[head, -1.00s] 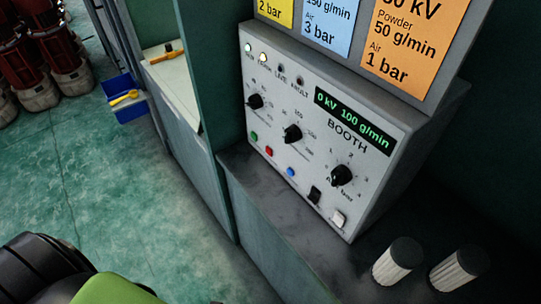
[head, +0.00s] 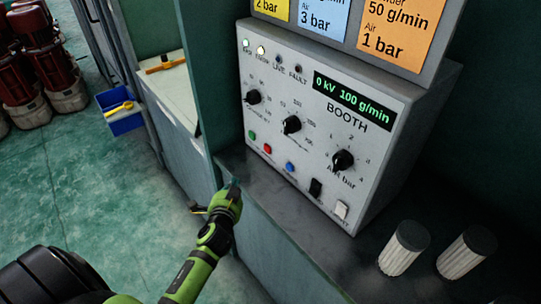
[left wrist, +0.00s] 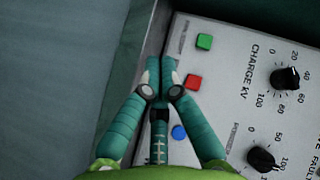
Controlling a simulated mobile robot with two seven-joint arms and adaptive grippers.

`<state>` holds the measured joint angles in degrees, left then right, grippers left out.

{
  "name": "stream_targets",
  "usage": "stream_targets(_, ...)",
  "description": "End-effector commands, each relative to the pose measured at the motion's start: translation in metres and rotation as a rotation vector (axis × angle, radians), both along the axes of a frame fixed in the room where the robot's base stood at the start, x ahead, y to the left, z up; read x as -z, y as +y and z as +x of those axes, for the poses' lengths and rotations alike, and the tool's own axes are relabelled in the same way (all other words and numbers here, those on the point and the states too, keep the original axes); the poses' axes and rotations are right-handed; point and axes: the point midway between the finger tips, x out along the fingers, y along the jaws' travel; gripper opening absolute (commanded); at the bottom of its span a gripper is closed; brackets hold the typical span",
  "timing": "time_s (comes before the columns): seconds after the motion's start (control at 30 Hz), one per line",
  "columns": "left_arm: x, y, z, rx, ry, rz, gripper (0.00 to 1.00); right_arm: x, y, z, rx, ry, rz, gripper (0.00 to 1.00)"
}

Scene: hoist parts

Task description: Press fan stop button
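The grey booth control panel (head: 300,150) has a row of small buttons along its lower edge. A green button (head: 252,134), a red button (head: 267,149) and a blue button (head: 290,168) sit there; their labels are too small to read. In the left wrist view the green button (left wrist: 204,41), red button (left wrist: 194,82) and blue button (left wrist: 179,132) lie right of the fingers. My left gripper (left wrist: 160,72) is shut and empty, its fingertips together beside the red button. In the head view my left gripper (head: 233,187) is in front of the counter, below and left of the buttons, apart from them. My right gripper is not in view.
A black rocker switch (head: 316,188) and a white switch (head: 341,210) continue the row. Black knobs (head: 292,124) sit above. Two ribbed cylinders (head: 404,248) stand on the counter (head: 262,183). A blue bin (head: 124,120) is at the left. Open floor lies left.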

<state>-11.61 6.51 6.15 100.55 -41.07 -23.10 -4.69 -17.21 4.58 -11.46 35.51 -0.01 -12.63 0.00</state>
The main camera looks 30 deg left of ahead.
Motion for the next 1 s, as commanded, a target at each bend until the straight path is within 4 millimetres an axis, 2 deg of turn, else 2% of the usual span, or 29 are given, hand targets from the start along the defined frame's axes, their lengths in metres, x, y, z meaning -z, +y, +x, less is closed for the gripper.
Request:
stream_targets(0.1, -0.028, 0.008, 0.009, 0.005, -0.061, 0.071, 0.0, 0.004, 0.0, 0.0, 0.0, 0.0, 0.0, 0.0)
stream_targets(0.3, -0.047, 0.013, 0.014, 0.009, -0.099, 0.125, 0.0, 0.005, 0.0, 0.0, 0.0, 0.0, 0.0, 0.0)
stream_targets(0.73, -0.047, 0.011, 0.018, 0.011, -0.1, 0.124, 0.0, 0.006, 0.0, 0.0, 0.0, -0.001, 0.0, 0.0)
stream_targets(1.0, -0.046, -0.001, 0.049, 0.011, -0.102, 0.122, 0.0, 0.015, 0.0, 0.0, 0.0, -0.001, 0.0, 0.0)
